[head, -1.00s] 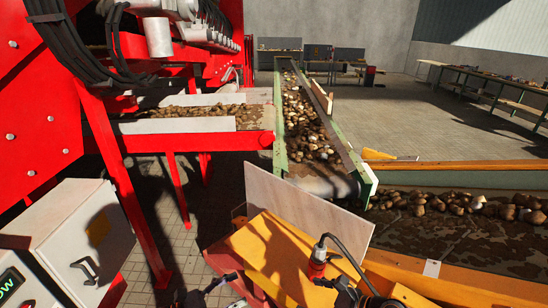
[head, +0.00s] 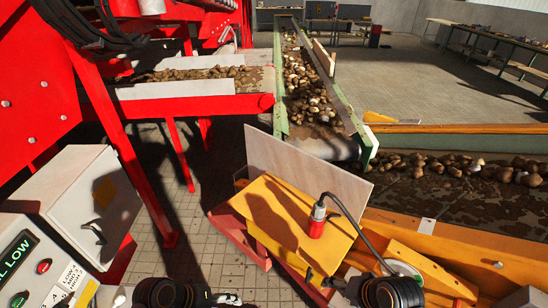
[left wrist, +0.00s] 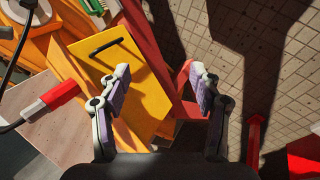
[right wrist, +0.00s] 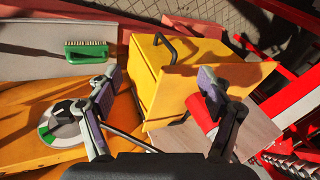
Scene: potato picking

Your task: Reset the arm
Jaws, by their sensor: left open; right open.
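My right gripper (head: 325,281) is low in the head view, just in front of the yellow box. In the right wrist view it (right wrist: 160,78) is open with nothing between its fingers, and the yellow box shows beyond them. My left gripper (head: 222,298) is at the bottom edge of the head view, partly cut off. In the left wrist view it (left wrist: 160,80) is open and empty, with the yellow box and paved floor beyond. No potato is in either gripper.
The yellow box (head: 273,208) carries a red cylinder with a cable (head: 317,222). A pale board (head: 300,175) stands behind it. Potatoes (head: 440,165) lie on the belt at right. A white control cabinet (head: 85,195) stands left. A green brush (right wrist: 86,52) lies near my right gripper.

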